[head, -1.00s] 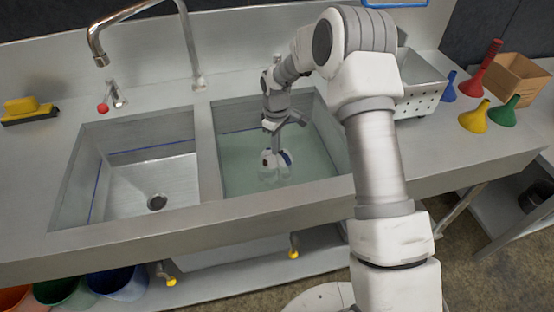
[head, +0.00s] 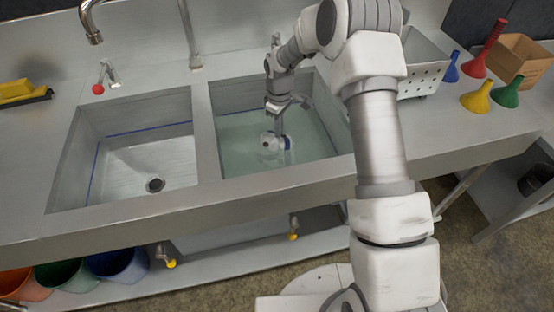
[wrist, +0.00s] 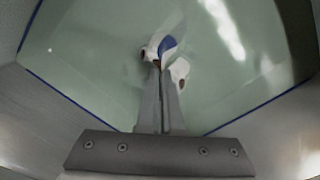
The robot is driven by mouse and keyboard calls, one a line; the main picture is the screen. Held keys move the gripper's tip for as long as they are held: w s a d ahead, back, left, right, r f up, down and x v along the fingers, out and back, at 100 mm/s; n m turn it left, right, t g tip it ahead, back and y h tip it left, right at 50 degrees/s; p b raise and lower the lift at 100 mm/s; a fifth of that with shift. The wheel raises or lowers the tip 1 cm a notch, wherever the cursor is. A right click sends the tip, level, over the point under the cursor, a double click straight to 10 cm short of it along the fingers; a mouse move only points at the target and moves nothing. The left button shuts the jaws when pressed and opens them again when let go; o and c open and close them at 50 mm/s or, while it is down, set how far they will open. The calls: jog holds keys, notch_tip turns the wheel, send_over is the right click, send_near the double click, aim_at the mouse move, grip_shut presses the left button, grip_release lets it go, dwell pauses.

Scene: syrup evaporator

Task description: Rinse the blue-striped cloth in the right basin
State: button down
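The right basin (head: 235,165) holds greenish, clear water with a blue line along its walls. My gripper (head: 278,132) reaches down into it from above. Its two fingers (wrist: 158,68) are close together in the wrist view. They are shut on the blue-striped cloth (head: 268,141), a small bunched white piece with a blue part. The cloth (wrist: 170,45) sits at the fingertips in the wrist view, with small brownish spots showing. It is at the water, partly under the surface; how deep I cannot tell.
The empty left basin (head: 130,165) with a drain is beside it. Faucet pipes (head: 187,35) rise behind. A perforated metal bin (head: 424,75), coloured funnels (head: 477,98) and a wooden box (head: 523,58) stand to the right. A yellow brush (head: 20,92) lies at far left.

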jog(key=w+d, duration=0.1)
jog(key=d, duration=0.4)
jog(key=s+a+b, duration=0.1)
jog(key=s+a, duration=0.2)
jog(key=a, duration=1)
jog(key=w+d, duration=0.3)
jog(key=d, duration=1)
jog(key=shift+d+p, duration=0.3)
jog(key=shift+p, duration=0.05)
dwell(0.5)
jog(key=shift+r, duration=0.1)
jog(key=a+r+p, duration=0.3)
jog(key=r+p, duration=0.8)
jog(key=r, duration=0.6)
jog(key=s+a+r+p, duration=0.1)
jog(key=a+r+p, duration=0.2)
jog(key=r+p, duration=0.8)
notch_tip(320, 180, up, 7)
jog(key=shift+s+a+f, duration=0.1)
jog(key=shift+s+a, duration=0.05)
jog(key=shift+a, duration=0.25)
